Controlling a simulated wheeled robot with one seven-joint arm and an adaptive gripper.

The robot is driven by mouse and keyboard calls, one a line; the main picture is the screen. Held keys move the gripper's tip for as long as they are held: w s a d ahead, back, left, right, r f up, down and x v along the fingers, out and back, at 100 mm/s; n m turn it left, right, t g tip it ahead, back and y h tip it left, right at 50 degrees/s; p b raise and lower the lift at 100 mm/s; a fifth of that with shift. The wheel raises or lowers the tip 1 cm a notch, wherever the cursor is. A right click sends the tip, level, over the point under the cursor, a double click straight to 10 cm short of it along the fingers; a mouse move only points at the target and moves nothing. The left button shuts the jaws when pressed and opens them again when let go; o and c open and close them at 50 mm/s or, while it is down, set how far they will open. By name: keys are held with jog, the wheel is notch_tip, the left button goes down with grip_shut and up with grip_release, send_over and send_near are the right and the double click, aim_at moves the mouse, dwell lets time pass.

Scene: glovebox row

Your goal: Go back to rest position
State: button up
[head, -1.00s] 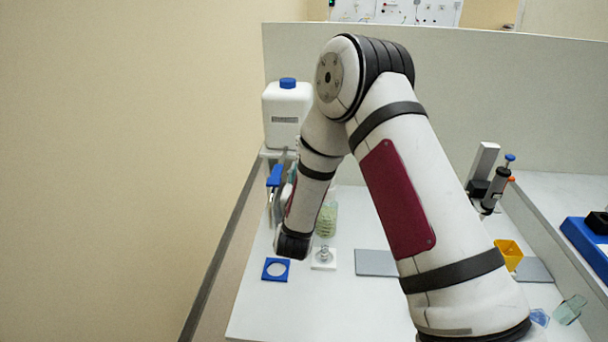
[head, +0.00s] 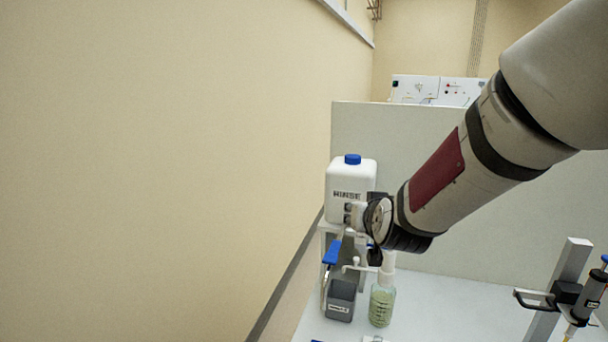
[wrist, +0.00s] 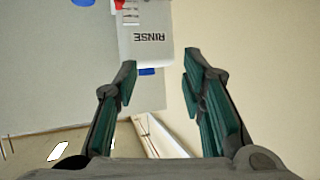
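My gripper (wrist: 160,78) is open in the wrist view, with its two green-padded fingers wide apart and nothing between them. My arm reaches in from the upper right of the head view, its far end in front of the right side of a white container marked RINSE (head: 345,180). The fingers cannot be made out clearly there. The container has a blue cap. It also shows upside down in the wrist view (wrist: 146,55), beyond the fingertips and apart from them.
Below the container are a blue lever (head: 332,252), a dark grey box (head: 340,300) and a bottle with greenish contents (head: 381,304). A post with a clamped device (head: 590,298) stands at the right. A grey partition (head: 480,235) backs the bench; a beige wall (head: 170,170) is left.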

jog(key=s+d+r+g, duration=0.1)
jog(key=s+d+g, duration=0.1)
jog(key=s, duration=0.8)
jog(key=s+d+r+g+b, duration=0.1)
jog(key=s+d+g, duration=0.1)
jog(key=s, duration=0.9)
jog(key=s+d+r+g, duration=0.1)
jog(key=s+d+g, duration=0.1)
jog(key=s, duration=0.9)
jog(key=shift+d+n+g, duration=0.15)
jog(key=shift+n+g, duration=0.15)
jog(key=shift+g, duration=0.4)
